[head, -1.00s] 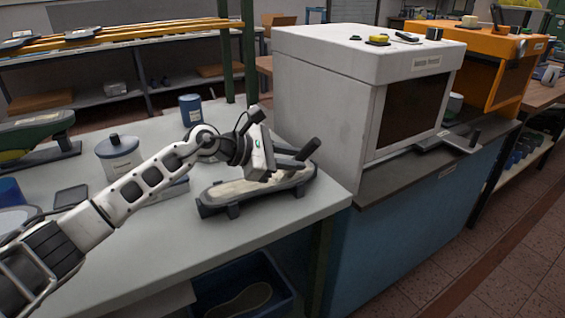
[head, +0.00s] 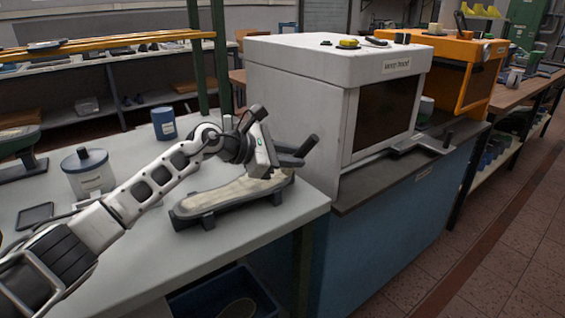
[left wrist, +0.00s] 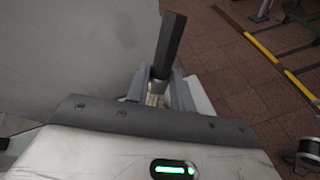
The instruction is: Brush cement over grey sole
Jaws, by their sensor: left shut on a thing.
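A long sole (head: 228,194) with a pale cream top lies in a dark grey cradle (head: 205,212) near the right edge of the bench. My left gripper (head: 277,160) is over the right end of the sole, shut on a brush. The brush's dark handle (head: 306,147) sticks up to the right, and it also stands up between the fingers in the left wrist view (left wrist: 168,45). The bristles are hidden, so I cannot tell whether they touch the sole. My right gripper is out of view.
A blue tin (head: 164,124) stands behind the sole. A white machine (head: 300,110) is close on the right, with an orange one (head: 455,75) beyond. A dark flat tray (head: 35,215) lies at left. The bench front (head: 130,260) is clear.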

